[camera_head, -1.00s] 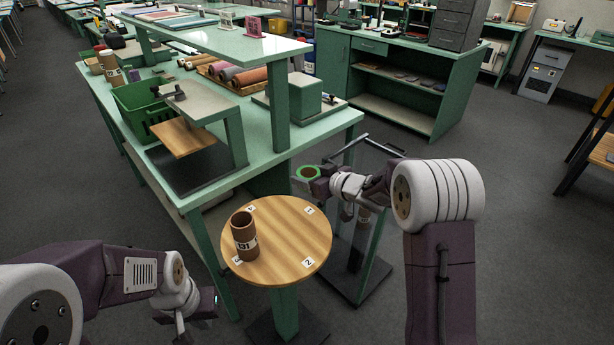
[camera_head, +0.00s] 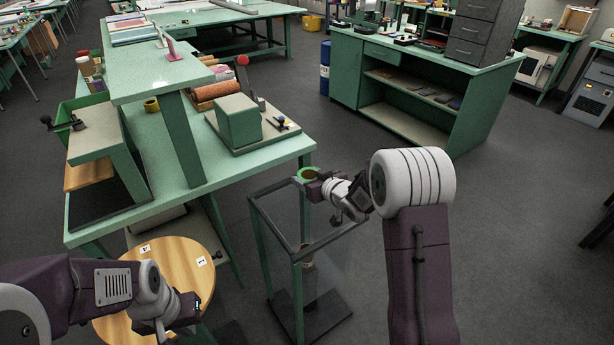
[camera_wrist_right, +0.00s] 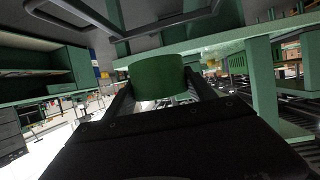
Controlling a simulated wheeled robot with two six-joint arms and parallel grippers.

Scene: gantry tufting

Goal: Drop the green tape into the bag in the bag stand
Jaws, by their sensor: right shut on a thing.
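The green tape (camera_head: 307,174), a ring, is held in my right gripper (camera_head: 313,178), whose fingers are shut on it. In the right wrist view the tape (camera_wrist_right: 157,77) sits between the two fingers. The bag stand (camera_head: 271,229) has a dark square top rim on green posts, with a clear bag (camera_head: 325,250) hanging in it. In the head view the tape appears at the rim's far corner; its height above the rim is hard to judge. A brown thing shows low inside the stand. My left gripper (camera_head: 187,318) is low at the left; its fingers are unclear.
A round wooden table (camera_head: 180,258) with number labels stands left of the stand, partly behind my left arm. The green workbench (camera_head: 170,125) is close behind the stand. A green cabinet (camera_head: 430,100) is farther back.

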